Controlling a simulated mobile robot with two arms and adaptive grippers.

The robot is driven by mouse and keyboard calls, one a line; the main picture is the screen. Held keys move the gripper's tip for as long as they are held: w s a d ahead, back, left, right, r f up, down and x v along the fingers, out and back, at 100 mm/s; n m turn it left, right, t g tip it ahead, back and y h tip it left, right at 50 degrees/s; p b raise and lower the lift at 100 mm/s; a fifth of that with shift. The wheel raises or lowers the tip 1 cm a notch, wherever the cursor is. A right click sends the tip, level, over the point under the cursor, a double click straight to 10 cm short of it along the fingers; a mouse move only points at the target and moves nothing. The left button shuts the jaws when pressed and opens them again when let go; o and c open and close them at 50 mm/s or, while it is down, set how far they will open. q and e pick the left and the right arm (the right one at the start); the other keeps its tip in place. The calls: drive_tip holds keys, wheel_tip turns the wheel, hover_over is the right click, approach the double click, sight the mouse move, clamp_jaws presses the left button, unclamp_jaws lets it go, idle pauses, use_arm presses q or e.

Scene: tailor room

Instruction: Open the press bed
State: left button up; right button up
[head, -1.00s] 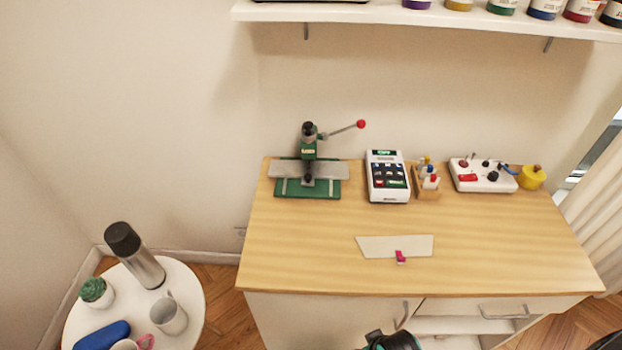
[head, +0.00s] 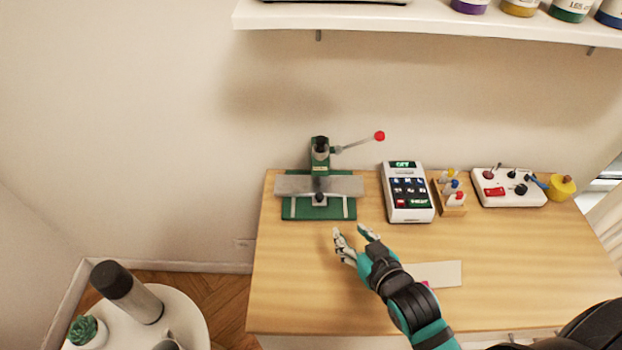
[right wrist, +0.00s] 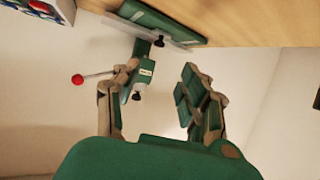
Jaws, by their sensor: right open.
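The press is a green machine (head: 320,157) with a grey metal plate (head: 345,185) across its green base (head: 301,208), at the back left of the table. Its lever ends in a red knob (head: 379,136) that points right. My right gripper (head: 352,232) is open and empty, in front of the press and apart from it. In the right wrist view the press (right wrist: 146,72) and its red knob (right wrist: 77,79) appear beyond the open fingers (right wrist: 155,100). My left gripper is out of view.
Right of the press stand a white keypad device (head: 407,192), a small wooden rack of bottles (head: 452,195), a white control box (head: 508,187) and a yellow object (head: 561,187). A pale flat piece (head: 447,273) lies partly behind my right arm. A shelf (head: 420,29) hangs above. A round side table (head: 190,310) stands left.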

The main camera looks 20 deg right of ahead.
drive_tip(key=w, duration=0.1)
approach(320, 196)
drive_tip(key=p+x, duration=0.1)
drive_tip(key=x, duration=0.6)
drive_tip(key=shift+w+f, duration=0.1)
drive_tip(key=shift+w, duration=0.05)
drive_tip(key=shift+w+a+f, duration=0.1)
drive_tip(key=shift+w+f, duration=0.1)
drive_tip(key=shift+w, duration=0.3)
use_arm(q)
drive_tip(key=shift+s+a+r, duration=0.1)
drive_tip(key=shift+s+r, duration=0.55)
use_arm(e)
clamp_jaws()
